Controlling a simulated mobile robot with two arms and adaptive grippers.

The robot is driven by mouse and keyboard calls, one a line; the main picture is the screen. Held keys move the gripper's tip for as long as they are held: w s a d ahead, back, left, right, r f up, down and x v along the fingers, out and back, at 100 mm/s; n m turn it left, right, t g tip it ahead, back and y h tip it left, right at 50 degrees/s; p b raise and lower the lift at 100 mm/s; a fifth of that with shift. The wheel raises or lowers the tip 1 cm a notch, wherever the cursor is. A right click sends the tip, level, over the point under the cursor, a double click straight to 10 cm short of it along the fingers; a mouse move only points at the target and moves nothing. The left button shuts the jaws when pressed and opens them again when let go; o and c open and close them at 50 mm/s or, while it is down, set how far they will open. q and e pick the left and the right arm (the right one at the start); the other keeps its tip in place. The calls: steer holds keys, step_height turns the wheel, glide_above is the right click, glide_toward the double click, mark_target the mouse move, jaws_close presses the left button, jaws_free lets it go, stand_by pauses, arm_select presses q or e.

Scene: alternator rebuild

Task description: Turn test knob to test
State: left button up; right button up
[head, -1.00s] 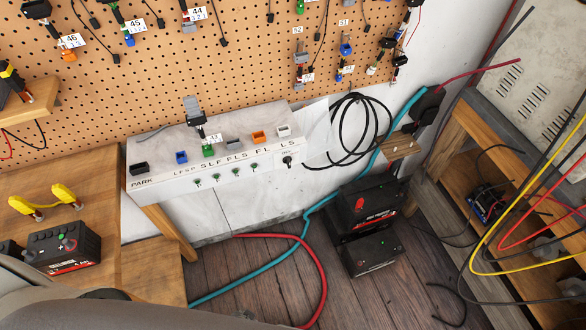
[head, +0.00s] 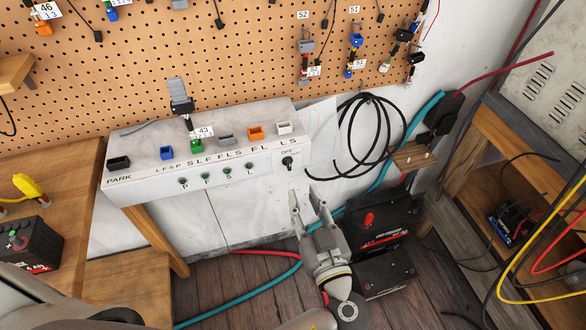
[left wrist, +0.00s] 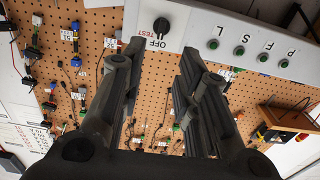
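The black test knob (head: 287,163) sits on the right end of the white test panel's front face (head: 150,187), under an OFF label. It also shows in the left wrist view (left wrist: 162,25), near the printed words OFF and TEST. Which word its pointer faces is too small to tell. My left gripper (head: 305,192) is open and empty, below and slightly right of the knob in the head view, apart from it. In the left wrist view, the open fingers (left wrist: 160,55) point towards the panel, with the knob seen between and beyond their tips. My right gripper is not in view.
A row of green indicators (head: 216,175) is left of the knob. Coloured connectors stand on the panel top, including an orange one (head: 256,133). Black cable loops (head: 345,140) hang at the right. A black battery (head: 385,222) stands behind my left gripper.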

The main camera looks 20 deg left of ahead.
mark_target(290, 165)
arm_select(q)
steer(key=p+x, duration=0.2)
steer(key=x, duration=0.7)
steer(key=shift+w+a, duration=0.15)
steer(key=shift+w, duration=0.05)
steer(key=shift+w+a+p, duration=0.25)
steer(key=shift+w+p, duration=0.05)
steer(key=shift+w, duration=0.05)
jaws_close()
